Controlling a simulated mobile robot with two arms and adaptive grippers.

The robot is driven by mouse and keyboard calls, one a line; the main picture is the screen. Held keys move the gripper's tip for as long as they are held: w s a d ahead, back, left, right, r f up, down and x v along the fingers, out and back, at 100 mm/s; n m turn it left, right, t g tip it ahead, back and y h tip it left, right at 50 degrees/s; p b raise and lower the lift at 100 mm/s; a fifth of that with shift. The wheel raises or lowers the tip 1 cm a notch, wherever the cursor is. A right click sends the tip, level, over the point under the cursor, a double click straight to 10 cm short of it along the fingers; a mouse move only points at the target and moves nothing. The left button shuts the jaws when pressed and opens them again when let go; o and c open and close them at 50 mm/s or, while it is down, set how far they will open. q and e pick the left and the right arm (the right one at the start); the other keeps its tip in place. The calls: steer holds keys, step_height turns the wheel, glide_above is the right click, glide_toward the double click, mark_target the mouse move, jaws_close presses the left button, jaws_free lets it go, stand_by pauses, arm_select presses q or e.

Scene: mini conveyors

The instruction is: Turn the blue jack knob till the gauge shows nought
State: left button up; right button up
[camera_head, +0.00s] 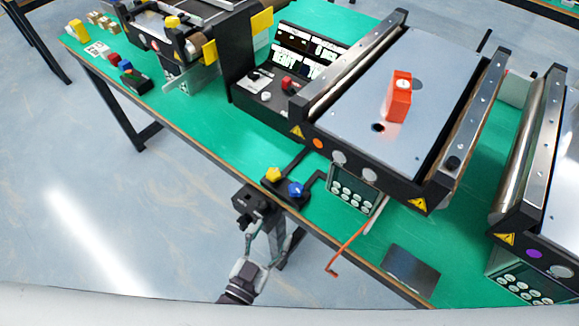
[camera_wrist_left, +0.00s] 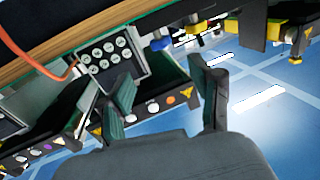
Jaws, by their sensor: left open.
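A blue knob (camera_head: 295,188) sits at the table's front edge beside a yellow knob (camera_head: 272,174), left of a keypad panel. The blue knob also shows in the left wrist view (camera_wrist_left: 158,44), beyond and between my fingertips. An orange block (camera_head: 398,106) with a small round white dial (camera_head: 403,84) stands on the grey plate; its reading is too small to tell. My left gripper (camera_head: 267,236) is open and empty, in front of the table edge and apart from the blue knob. It also shows in the left wrist view (camera_wrist_left: 160,70). My right gripper is not in view.
The keypad panel (camera_head: 352,190) and a hanging orange cable (camera_head: 344,250) are right of the knobs. Another conveyor (camera_head: 545,180) stands at the right. A second blue knob (camera_head: 125,65) lies far left.

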mark_target(293, 195)
arm_select(q)
steer(key=shift+n, duration=0.6)
steer(key=p+x, duration=0.1)
steer(key=x, duration=1.1)
steer(key=shift+w+d+r+p, duration=0.1)
steer(key=shift+w+p, duration=0.2)
steer(key=shift+p, duration=0.1)
steer(key=shift+w+d, duration=0.2)
steer(key=shift+w, duration=0.25)
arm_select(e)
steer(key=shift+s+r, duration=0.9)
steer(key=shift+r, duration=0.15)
